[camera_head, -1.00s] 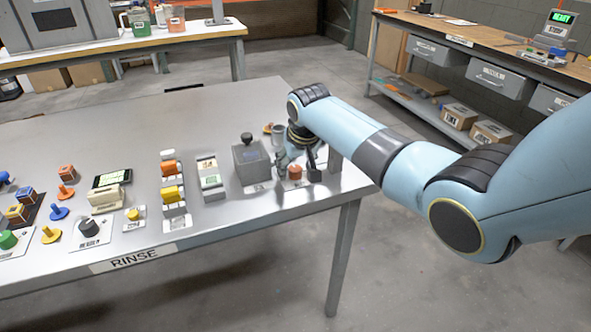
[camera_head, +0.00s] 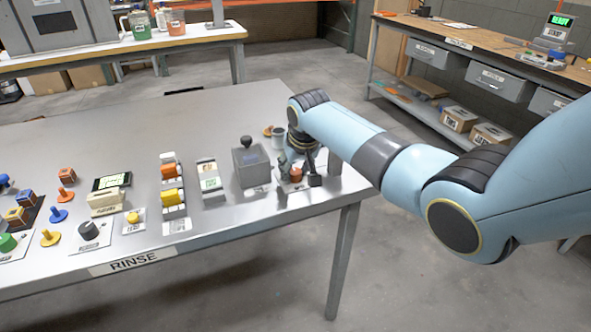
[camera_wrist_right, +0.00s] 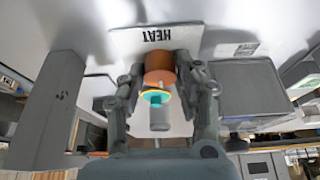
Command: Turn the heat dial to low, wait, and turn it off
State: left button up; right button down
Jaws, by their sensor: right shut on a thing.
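The heat dial is an orange-red round knob (camera_head: 296,174) near the right end of the metal table. The right wrist view shows the same knob (camera_wrist_right: 160,68) in front of a white plate marked HEAT (camera_wrist_right: 156,40). My right gripper (camera_head: 299,177) is at the dial, with one finger on each side. In the wrist view the right gripper (camera_wrist_right: 161,80) is shut on the knob. Its pointer setting cannot be read. My left gripper is not in view.
A grey box with a black knob (camera_head: 250,166) stands just left of the dial. A grey cup (camera_head: 278,137) stands behind. Several dials, switches and coloured pegs fill the table's left part. The table's front right edge is close to the gripper.

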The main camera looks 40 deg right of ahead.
jog(key=n+y+p, duration=0.1)
jog(key=n, duration=0.1)
jog(key=shift+d+r+n, duration=0.1)
jog(key=shift+n, duration=0.3)
jog(key=n+y, duration=0.1)
jog(key=n, duration=0.1)
jog(key=shift+d+n+p, duration=0.1)
jog(key=shift+n+p, duration=0.2)
jog(key=n+y+b, duration=0.1)
jog(key=n, duration=0.2)
jog(key=shift+w+n, duration=0.1)
jog(key=shift+n, duration=0.2)
jog(key=shift+n+g+y+b, duration=0.4)
jog(key=shift+n+y+b, duration=0.2)
jog(key=shift+n+b, duration=0.6)
jog(key=shift+n, duration=0.4)
jog(key=c, duration=0.9)
grip_release()
jog(key=shift+c, duration=0.2)
